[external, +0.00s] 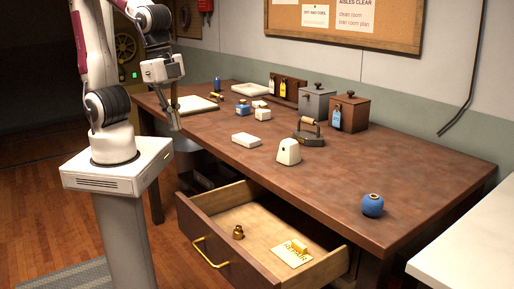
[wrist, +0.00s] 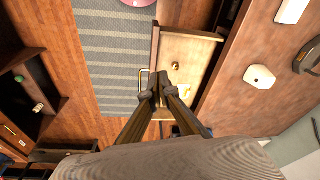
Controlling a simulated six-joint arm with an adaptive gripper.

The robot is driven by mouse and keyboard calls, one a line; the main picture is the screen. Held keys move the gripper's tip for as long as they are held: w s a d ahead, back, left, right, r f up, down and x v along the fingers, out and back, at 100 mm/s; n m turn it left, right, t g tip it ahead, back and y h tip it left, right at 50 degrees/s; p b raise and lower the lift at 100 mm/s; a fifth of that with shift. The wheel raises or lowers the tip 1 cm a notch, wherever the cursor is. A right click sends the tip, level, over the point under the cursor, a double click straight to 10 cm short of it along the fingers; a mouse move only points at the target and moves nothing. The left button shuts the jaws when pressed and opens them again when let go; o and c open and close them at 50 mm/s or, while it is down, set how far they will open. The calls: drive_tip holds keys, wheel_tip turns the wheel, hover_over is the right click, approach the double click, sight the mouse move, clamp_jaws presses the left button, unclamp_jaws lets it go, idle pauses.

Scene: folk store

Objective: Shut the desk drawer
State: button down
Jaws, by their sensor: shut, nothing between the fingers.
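The desk drawer (external: 262,212) stands pulled out from the front of the brown wooden desk (external: 330,185). Its front panel carries a brass handle (external: 208,252). A small brass object (external: 238,232) and a pale card with a yellow item (external: 292,254) lie inside. My gripper (external: 177,126) is shut and empty, pointing down near the desk's left front edge, apart from the drawer. In the wrist view the drawer (wrist: 194,50) shows beyond my shut fingertips (wrist: 160,78), which cover part of it. The handle (wrist: 142,79) shows just left of them.
A white counter (external: 470,240) is at the right. Open wooden floor and a grey mat (wrist: 112,60) lie before the drawer.

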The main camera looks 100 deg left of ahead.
drive_tip(key=w+d+f+m, duration=0.2)
drive_tip(key=d+f+m, duration=0.4)
drive_tip(key=d, duration=0.3)
drive_tip(key=w+d+f+m+y, duration=0.1)
drive_tip(key=w+d+f+m, duration=0.2)
drive_tip(key=d+f+m, duration=0.3)
drive_tip(key=w+d+f+m+y, duration=0.1)
drive_tip(key=w+d+f+m, duration=0.2)
drive_tip(key=d+f+m, duration=0.3)
drive_tip(key=d+m, duration=0.3)
drive_tip(key=d, duration=0.2)
drive_tip(key=shift+d+m, duration=0.3)
drive_tip(key=shift+d, duration=0.05)
drive_tip(key=shift+w, duration=0.1)
drive_tip(key=w+a+f, duration=0.4)
drive_tip(key=f, duration=0.5)
drive_tip(key=shift+w+a, duration=0.2)
drive_tip(key=shift+a, duration=0.1)
